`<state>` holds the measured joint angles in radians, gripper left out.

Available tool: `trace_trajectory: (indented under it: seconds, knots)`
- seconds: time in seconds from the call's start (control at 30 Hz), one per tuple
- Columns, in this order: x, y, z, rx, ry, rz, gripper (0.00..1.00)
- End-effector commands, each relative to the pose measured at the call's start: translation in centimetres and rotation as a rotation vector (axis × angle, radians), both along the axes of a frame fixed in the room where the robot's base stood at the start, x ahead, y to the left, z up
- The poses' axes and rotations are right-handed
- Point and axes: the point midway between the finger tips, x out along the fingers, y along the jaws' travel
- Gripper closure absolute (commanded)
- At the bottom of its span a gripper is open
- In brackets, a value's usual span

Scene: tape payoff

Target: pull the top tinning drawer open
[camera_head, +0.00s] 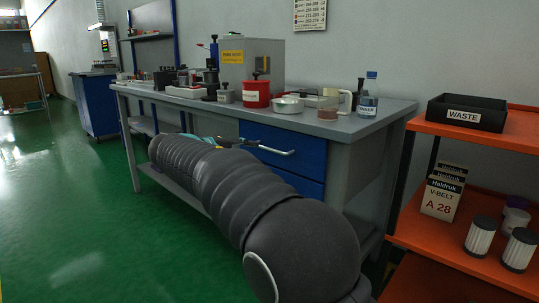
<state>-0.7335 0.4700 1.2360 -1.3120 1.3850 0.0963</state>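The top drawer (310,147) is a blue front under the right part of the grey workbench. It looks shut. Its pale bar handle (275,151) runs across the front, and its left end is close to dark parts at the end of my arm. A second blue drawer front (300,184) lies below, partly hidden by my arm. My arm reaches from the lower right towards the bench and covers the left side of the drawers. My gripper is mostly hidden behind the arm, so its fingers and any contact with the handle cannot be made out.
The workbench top (305,124) holds a red container (256,94), a metal dish (287,104), a bottle (368,96) and a grey machine (252,62). An orange shelf (470,136) with a black waste bin (467,112) stands close on the right. Green floor (70,200) is clear at left.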

Motion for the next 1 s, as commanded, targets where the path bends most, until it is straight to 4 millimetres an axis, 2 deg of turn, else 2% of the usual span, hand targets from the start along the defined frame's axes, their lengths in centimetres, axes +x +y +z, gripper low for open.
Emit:
trace_trajectory:
  seconds: [0.03, 0.1, 0.27, 0.37, 0.8, 1.0]
  knots:
    - [0.2, 1.4, -0.3, -0.019, -0.017, 0.009, 0.65]
    - [0.4, 2.5, -0.3, -0.037, -0.036, 0.017, 0.65]
    - [1.0, 3.1, -0.3, -0.053, -0.054, 0.021, 0.65]
    - [1.8, 2.3, -0.5, -0.053, -0.052, 0.018, 0.65]
    - [8.0, -2.5, -2.2, -0.053, -0.05, 0.019, 0.65]
    - [10.1, -4.2, -2.8, -0.052, -0.051, 0.019, 0.65]
